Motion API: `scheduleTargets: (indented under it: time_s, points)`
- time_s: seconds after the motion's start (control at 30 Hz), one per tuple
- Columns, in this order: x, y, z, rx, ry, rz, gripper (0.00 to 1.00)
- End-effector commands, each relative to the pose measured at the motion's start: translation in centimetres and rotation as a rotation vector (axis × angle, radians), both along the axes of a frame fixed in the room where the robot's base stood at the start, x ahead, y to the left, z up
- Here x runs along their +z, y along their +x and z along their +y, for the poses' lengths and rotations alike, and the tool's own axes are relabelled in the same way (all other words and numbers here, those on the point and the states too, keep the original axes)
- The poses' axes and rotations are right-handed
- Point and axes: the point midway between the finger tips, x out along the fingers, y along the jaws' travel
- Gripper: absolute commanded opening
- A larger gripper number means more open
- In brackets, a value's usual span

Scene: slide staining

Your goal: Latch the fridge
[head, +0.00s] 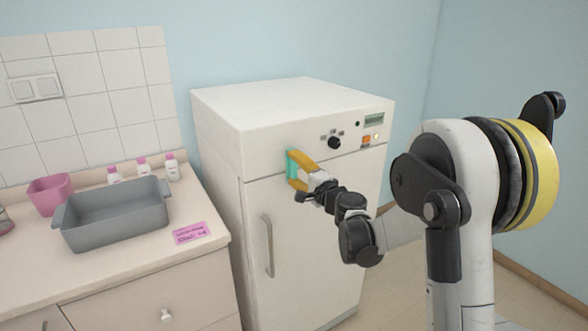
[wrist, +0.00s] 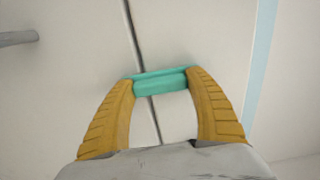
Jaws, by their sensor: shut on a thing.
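The white fridge (head: 305,250) stands against the wall with its door closed or nearly so; I cannot tell which. A teal latch piece (head: 291,168) sits at the door's upper left, by the seam under the control panel. In the wrist view the teal piece (wrist: 160,84) lies across the dark seam. My gripper (head: 302,170) is at this piece, and its yellow fingers (wrist: 161,88) are shut on its two ends. Whether the latch is engaged cannot be told. The door handle (head: 267,246) is below, apart from my gripper.
The control panel (head: 345,138) with a black knob is above the door. Left of the fridge is a counter (head: 150,240) with a grey basin (head: 117,222), a pink cup (head: 50,197), several small bottles and a pink label (head: 191,233). Some floor shows at the right.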

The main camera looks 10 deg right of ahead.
Motion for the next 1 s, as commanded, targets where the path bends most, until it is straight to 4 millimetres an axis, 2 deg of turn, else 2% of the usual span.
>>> scheduleTargets:
  time_s: [0.27,0.3,0.37,0.77,0.87,1.0]
  points:
    - [0.1,0.1,-0.1,-0.002,-0.003,-0.001,0.33]
    - [0.1,0.1,-0.1,-0.002,-0.003,-0.001,0.66]
    - [0.1,0.1,-0.1,-0.002,-0.003,-0.001,0.85]
    - [0.0,-0.5,-0.3,-0.002,-0.001,0.0,0.86]
    - [0.1,-1.9,-0.8,-0.002,-0.001,0.0,0.86]
    - [0.0,-4.9,-1.8,-0.004,-0.002,-0.001,0.86]
